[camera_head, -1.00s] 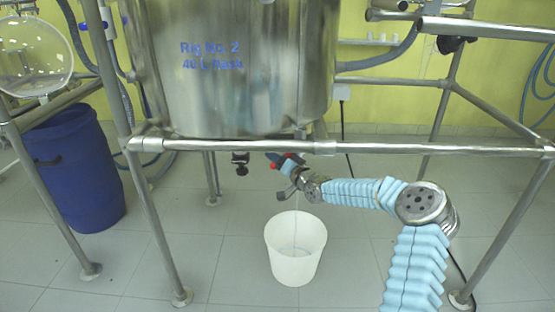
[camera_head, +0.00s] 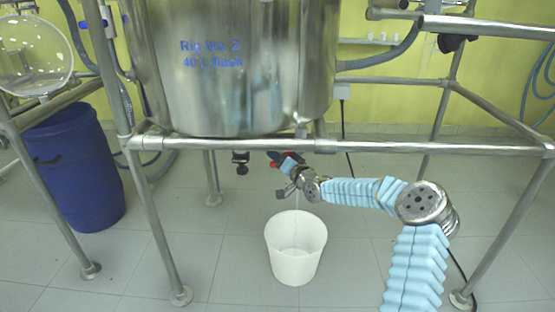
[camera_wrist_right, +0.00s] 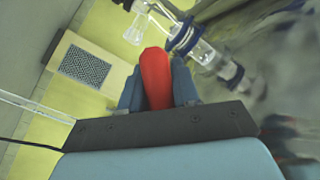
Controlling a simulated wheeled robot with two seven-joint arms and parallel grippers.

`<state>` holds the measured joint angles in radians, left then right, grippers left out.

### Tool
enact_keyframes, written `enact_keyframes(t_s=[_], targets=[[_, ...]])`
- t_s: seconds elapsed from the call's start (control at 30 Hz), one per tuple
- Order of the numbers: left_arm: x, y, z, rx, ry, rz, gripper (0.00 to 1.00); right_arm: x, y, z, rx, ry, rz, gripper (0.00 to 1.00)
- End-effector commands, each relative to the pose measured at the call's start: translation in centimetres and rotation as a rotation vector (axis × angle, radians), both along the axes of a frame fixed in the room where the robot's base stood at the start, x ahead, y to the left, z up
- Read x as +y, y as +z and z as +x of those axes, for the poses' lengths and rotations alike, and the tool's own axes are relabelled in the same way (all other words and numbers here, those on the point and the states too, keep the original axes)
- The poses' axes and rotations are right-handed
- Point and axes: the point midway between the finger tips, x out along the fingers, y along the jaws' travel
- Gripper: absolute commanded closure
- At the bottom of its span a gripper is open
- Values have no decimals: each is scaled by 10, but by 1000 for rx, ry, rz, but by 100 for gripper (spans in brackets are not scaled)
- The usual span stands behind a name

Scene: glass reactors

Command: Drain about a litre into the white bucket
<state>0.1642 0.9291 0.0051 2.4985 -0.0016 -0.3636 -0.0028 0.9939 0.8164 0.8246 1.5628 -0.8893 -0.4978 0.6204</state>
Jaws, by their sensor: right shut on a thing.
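The white bucket (camera_head: 296,262) stands upright on the tiled floor below the steel vessel (camera_head: 235,75) marked "Rig No. 2". A thin pale stream (camera_head: 297,203) seems to fall from near my right gripper into the bucket. How much is in the bucket is hard to tell. My right gripper (camera_head: 280,160) is under the vessel, behind the front rail. In the right wrist view its jaws (camera_wrist_right: 158,82) are shut on a red handle (camera_wrist_right: 156,75). A clear glass outlet piece (camera_wrist_right: 205,52) shows beside the handle. My left gripper is not in view.
The steel frame's front rail (camera_head: 400,148) crosses above my right forearm. A blue drum (camera_head: 72,175) stands at the left behind a frame leg (camera_head: 158,235). A dark-knobbed valve (camera_head: 241,162) hangs left of my right gripper. The floor around the bucket is clear.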

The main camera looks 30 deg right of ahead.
Motion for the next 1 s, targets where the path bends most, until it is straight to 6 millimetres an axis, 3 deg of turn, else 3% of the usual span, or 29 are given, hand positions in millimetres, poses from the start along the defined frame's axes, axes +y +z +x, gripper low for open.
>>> enact_keyframes(t_s=[0.27, 0.7, 1.0], targets=[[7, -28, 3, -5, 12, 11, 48, 6, 6, 4, -82, -1, 130, 100], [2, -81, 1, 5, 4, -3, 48, 13, 36, 8, -262, -1, 424, 100], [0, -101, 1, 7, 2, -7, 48, 12, 52, 8, -337, -2, 550, 100]])
